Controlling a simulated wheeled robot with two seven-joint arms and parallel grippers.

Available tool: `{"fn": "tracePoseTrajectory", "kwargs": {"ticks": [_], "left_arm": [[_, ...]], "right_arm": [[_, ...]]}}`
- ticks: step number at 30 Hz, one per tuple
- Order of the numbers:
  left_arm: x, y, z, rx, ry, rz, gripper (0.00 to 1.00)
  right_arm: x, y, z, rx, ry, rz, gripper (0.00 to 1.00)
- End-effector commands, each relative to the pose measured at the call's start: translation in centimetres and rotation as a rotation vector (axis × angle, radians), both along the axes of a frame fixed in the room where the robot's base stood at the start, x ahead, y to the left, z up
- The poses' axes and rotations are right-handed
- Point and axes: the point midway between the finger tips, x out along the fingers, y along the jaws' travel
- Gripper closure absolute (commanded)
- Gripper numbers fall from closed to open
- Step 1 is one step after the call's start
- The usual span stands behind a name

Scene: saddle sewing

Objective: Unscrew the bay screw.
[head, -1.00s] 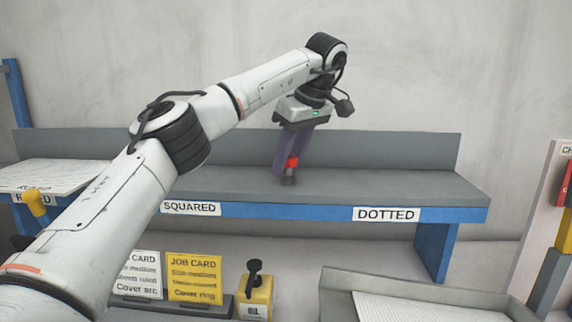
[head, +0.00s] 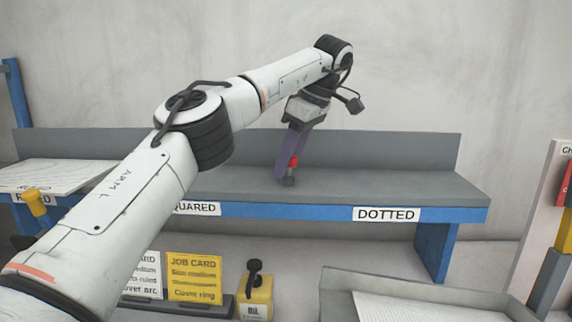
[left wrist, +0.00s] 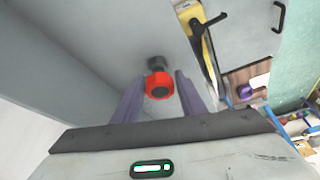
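Where the stem meets the shelf is partly hidden. My right gripper is out of view.
A low back wall (head: 400,150) runs behind the shelf. The shelf's DOTTED side is bare. Part of a panel (head: 547,190) stands at the right.

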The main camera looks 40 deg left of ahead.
Motion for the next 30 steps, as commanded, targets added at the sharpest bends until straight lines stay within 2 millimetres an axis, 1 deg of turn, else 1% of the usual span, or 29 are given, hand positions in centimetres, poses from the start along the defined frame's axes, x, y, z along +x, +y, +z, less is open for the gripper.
{"fn": "tracePoseTrajectory", "kwargs": {"ticks": [1,2,11,14,22,28,30], "left_arm": [[-0.01,0.02,-0.05,0.0,0.001,0.0,0.53],[-0.01,0.02,-0.05,0.001,0.0,0.0,0.5],[0.0,0.08,0.04,0.002,-0.002,-0.012,0.5],[-0.04,0.13,0.01,0.001,-0.003,-0.081,0.5],[-0.04,0.11,0.11,0.002,-0.005,-0.408,0.5],[0.0,0.15,0.09,0.001,-0.004,-0.54,0.5],[-0.07,0.17,0.08,0.0,-0.005,-0.64,0.5]], "right_arm": [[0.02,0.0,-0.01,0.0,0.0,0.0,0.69],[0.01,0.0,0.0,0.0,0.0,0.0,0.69],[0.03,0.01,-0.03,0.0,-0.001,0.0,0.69],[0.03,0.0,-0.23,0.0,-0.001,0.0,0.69],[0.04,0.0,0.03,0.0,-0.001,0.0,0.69],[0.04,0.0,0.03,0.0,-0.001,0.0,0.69],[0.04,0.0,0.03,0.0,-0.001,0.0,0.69]]}}
